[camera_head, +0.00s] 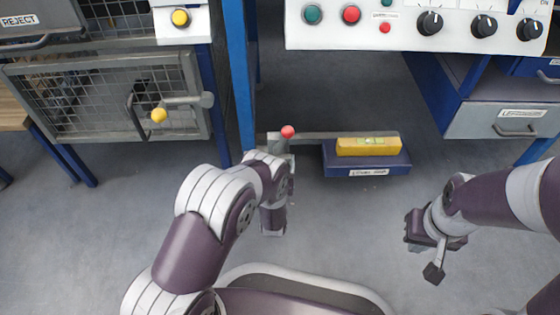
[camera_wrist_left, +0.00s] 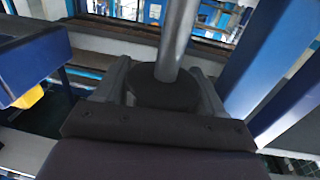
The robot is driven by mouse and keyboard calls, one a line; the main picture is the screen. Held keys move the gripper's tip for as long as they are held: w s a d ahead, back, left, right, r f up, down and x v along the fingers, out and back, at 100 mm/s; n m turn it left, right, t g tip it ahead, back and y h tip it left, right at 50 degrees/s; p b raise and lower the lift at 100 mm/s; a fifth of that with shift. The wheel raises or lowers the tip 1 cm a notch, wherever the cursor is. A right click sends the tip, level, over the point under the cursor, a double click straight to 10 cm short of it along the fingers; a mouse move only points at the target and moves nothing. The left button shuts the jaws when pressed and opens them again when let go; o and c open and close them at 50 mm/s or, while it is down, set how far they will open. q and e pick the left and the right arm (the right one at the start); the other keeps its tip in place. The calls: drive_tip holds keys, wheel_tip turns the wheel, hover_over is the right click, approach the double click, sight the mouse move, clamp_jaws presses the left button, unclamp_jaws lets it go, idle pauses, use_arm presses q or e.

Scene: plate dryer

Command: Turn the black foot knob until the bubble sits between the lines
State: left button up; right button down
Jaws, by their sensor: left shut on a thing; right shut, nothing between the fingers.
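The yellow level (camera_head: 368,147) lies on a blue block with a white label (camera_head: 367,168) under the machine. A small greenish vial (camera_head: 371,140) shows on its top, but the bubble and its lines are too small to read. In the left wrist view, my left gripper (camera_wrist_left: 165,92) is shut on the round black knob (camera_wrist_left: 165,88), with a grey metal rod (camera_wrist_left: 177,40) running out of the knob. In the head view the knob is hidden around my left wrist, left of the level. My right gripper (camera_head: 416,238) is shut and empty, held apart at the right.
A red ball (camera_head: 288,131) shows beside my left wrist, near a grey bar. A blue post (camera_head: 237,75) stands to the left, by a mesh door (camera_head: 110,95). A control panel (camera_head: 400,28) is above, a drawer (camera_head: 505,118) at right. Floor below the level is clear.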

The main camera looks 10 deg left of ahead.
use_arm(q)
drive_tip(key=shift+a+n+y, duration=0.1)
drive_tip(key=shift+n+y, duration=0.5)
drive_tip(key=shift+y, duration=0.3)
drive_tip(key=o, duration=1)
drive_tip(key=shift+c, duration=0.2)
drive_tip(key=shift+s, duration=0.1)
